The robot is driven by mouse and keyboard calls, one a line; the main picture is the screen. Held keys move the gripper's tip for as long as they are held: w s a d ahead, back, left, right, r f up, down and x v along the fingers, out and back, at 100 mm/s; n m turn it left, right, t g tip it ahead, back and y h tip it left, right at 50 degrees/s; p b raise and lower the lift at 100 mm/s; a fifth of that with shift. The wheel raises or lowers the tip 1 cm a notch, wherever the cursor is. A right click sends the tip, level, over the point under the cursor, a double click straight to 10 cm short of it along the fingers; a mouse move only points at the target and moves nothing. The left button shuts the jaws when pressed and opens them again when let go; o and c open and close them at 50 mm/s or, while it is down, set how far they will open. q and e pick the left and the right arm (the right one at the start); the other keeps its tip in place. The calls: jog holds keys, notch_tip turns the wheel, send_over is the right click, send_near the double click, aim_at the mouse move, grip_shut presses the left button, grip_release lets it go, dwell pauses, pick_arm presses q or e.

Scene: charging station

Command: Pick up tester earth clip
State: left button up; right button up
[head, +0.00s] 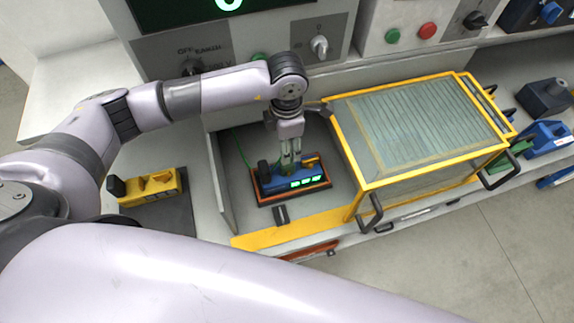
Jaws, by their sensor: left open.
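My left gripper (290,162) points down over a small blue device (308,183) with lit green displays, and its fingers are open. The device sits on a dark tray with an orange-red rim (264,203). A small green part, possibly the earth clip, shows by the fingertips; it is too small to tell whether the fingers touch it. A thin green wire (240,150) runs at the left of the device. A black knob-like part (264,169) stands at the device's left end. My right gripper is out of view.
A yellow-framed mesh guard (420,125) stands close to the right of the gripper. A grey side wall (220,185) bounds the bay on the left. A yellow device (150,187) lies farther left. A panel with knobs (240,50) rises behind. A yellow strip (290,232) marks the front edge.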

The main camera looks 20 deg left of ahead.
pick_arm(q)
jog(key=b, duration=0.2)
send_over(283, 169)
jog(key=w, duration=0.2)
jog(key=f, duration=0.5)
jog(key=shift+d, duration=0.35)
notch_tip(283, 169, down, 5)
jog(key=shift+r+b, duration=0.1)
jog(key=shift+b, duration=0.9)
jog(key=shift+f, duration=0.2)
jog(key=shift+c, duration=1.1)
jog(key=shift+r, duration=0.1)
grip_shut()
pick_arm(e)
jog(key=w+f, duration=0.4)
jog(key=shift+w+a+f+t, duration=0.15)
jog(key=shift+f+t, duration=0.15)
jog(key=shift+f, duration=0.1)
